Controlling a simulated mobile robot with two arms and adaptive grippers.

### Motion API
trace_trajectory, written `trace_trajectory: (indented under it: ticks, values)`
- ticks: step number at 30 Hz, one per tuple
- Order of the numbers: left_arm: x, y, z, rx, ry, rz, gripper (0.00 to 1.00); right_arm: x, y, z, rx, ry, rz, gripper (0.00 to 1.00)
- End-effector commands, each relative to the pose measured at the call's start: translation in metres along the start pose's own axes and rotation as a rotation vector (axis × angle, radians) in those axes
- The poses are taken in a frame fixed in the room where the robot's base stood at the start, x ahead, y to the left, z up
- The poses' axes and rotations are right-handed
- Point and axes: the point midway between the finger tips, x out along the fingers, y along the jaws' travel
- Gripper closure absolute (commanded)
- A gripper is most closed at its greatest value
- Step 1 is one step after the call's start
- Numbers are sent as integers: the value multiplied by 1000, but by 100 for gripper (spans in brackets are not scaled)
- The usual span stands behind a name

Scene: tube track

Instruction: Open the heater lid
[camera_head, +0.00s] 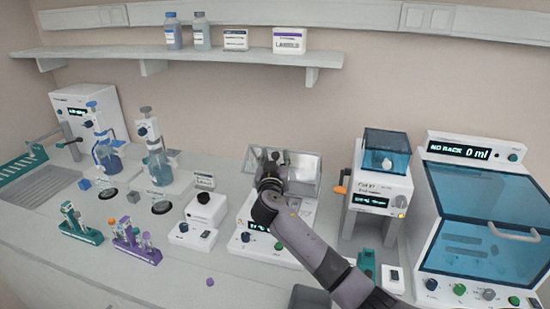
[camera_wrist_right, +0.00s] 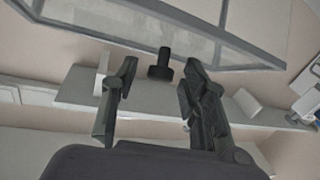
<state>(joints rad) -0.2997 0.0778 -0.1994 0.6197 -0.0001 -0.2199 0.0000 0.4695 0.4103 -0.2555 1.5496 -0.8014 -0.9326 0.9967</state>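The heater (camera_head: 243,236) is a white box on the bench with a small lit display and knobs on its front. Its clear lid (camera_head: 304,173) with a grey frame stands raised, steeply tilted, at the back of the box. In the right wrist view the lid (camera_wrist_right: 185,22) crosses the top, with a short black knob (camera_wrist_right: 160,66) on it. My right gripper (camera_head: 270,158) is in front of the lid and hides part of it. In the wrist view its fingers (camera_wrist_right: 158,85) are apart, one on each side of the knob, with gaps to both. My left gripper is not in view.
A white machine with a blue-tinted cover (camera_head: 385,152) stands right of the heater, and a larger blue-windowed cabinet (camera_head: 480,205) beyond it. A small white device (camera_head: 196,236) stands to the left. A wall shelf (camera_head: 190,58) runs above. Bench front left is mostly clear.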

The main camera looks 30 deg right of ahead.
Motion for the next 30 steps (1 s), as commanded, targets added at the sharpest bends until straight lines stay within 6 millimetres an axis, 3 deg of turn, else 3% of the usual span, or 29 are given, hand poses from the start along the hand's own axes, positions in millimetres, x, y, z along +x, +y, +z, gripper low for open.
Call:
trace_trajectory:
  ticks: [18, 30]
  values:
    - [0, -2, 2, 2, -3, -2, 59, 0, 0, 0, 0, -1, 0, 100]
    - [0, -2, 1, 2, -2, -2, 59, 0, 0, 0, 0, -1, 0, 100]
